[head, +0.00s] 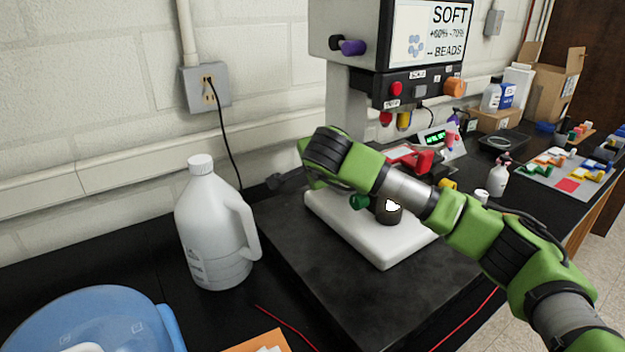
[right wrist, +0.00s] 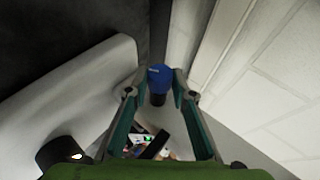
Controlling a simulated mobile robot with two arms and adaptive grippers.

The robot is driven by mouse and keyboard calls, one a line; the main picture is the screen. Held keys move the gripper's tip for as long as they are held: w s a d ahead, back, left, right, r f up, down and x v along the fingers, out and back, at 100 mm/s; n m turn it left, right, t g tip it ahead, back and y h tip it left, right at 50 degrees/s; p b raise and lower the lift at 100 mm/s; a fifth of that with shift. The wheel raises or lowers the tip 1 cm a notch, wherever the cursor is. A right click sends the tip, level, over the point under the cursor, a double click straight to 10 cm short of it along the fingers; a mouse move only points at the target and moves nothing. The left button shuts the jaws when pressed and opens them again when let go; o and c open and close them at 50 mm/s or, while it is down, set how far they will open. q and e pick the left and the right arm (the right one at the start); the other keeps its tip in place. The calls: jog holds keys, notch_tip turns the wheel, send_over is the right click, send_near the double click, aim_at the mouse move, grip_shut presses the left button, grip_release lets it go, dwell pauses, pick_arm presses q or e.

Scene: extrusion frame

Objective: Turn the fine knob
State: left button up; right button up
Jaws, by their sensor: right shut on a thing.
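A blue knob (right wrist: 159,73) on a dark shaft shows in the right wrist view, between the two fingertips of my right gripper (right wrist: 157,88). The gripper is shut on it. In the head view my right gripper (head: 284,181) is small and dark, at the left of the machine's white base (head: 385,258); the blue knob cannot be made out there. A green knob (head: 359,201) and a yellow knob (head: 448,184) show low on the machine, partly behind my right arm. A purple knob (head: 352,47) and an orange knob (head: 455,87) are higher up. My left gripper is not in view.
A white jug (head: 212,230) stands left of the dark slab (head: 320,275). A blue bin (head: 85,325) is at lower left. The wall is close behind, with an outlet box (head: 205,89). A spray bottle (head: 498,178) and coloured parts are to the right.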

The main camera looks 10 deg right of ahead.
dwell(0.3)
jog(key=o, duration=1.1)
jog(key=shift+d, duration=0.1)
jog(key=v, duration=1.2)
jog(key=shift+s, duration=0.1)
